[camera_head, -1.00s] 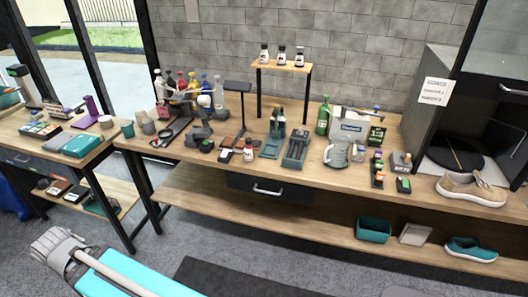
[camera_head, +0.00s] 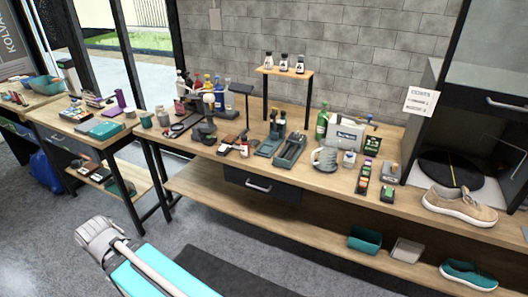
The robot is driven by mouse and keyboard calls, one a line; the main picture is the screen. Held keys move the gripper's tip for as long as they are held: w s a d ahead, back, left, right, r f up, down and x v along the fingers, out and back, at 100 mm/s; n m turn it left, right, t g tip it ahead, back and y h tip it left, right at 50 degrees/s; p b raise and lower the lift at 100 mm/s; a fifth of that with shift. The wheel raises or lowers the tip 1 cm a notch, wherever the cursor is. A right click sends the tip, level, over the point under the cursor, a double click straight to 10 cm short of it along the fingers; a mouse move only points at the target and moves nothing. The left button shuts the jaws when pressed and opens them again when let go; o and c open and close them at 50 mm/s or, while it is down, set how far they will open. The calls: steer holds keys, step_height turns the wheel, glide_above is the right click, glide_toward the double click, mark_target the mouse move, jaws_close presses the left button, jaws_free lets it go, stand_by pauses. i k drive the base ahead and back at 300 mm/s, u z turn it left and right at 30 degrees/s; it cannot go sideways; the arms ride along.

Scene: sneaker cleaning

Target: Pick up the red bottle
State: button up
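A red bottle (camera_head: 197,81) stands in the row of bottles at the back left of the long workbench (camera_head: 330,182). It is small in this view, and the things in front of it hide its lower part. A pale grey ribbed part, which looks like my gripper (camera_head: 97,236), is at the lower left at the end of my white arm. It is over the floor, well in front of the benches and far from the bottle. Its fingers cannot be made out, so I cannot tell whether it is open or shut.
A stand with small bottles (camera_head: 285,72) rises at the bench's back. A side table (camera_head: 75,128) stands left. A dark mat (camera_head: 235,272) lies on clear floor in front.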

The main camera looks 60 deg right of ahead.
mark_target(244, 147)
steer(key=k, duration=1.35)
steer(key=z, duration=1.55)
steer(key=i, duration=1.05)
